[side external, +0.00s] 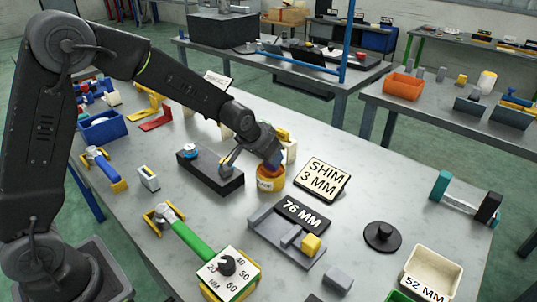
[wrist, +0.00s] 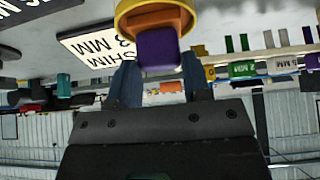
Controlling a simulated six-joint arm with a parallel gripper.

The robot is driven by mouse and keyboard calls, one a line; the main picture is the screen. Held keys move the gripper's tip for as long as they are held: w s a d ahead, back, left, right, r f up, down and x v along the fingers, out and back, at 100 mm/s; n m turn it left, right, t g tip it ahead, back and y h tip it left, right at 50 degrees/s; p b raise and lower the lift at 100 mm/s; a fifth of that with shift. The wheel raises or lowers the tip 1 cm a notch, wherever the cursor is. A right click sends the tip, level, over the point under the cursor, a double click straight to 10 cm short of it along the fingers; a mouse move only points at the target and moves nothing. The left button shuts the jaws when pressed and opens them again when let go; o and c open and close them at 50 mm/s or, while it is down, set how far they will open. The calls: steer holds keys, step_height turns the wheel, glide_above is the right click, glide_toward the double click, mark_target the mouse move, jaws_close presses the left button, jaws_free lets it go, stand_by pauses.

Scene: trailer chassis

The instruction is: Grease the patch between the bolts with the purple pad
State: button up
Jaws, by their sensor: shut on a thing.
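My gripper (side external: 272,160) is shut on the purple pad (wrist: 158,50), a purple block with an orange part beyond it. In the wrist view the purple block sits between my two fingers (wrist: 160,78). The orange part reaches the mouth of a round yellow pot (wrist: 128,22); I cannot tell how deep it sits. In the side view the labelled yellow pot (side external: 270,184) stands on the table right under my gripper. I cannot make out the bolts or the patch between them clearly.
A black block (side external: 215,178) with a blue-topped piece lies left of the pot. A "SHIM 3 MM" sign (side external: 324,178) stands to the right. A grey "76 MM" fixture (side external: 285,240) and a green-handled tool (side external: 195,240) lie nearer. Bare tabletop (side external: 385,190) shows to the right.

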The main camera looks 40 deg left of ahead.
steer(key=shift+r, duration=3.5)
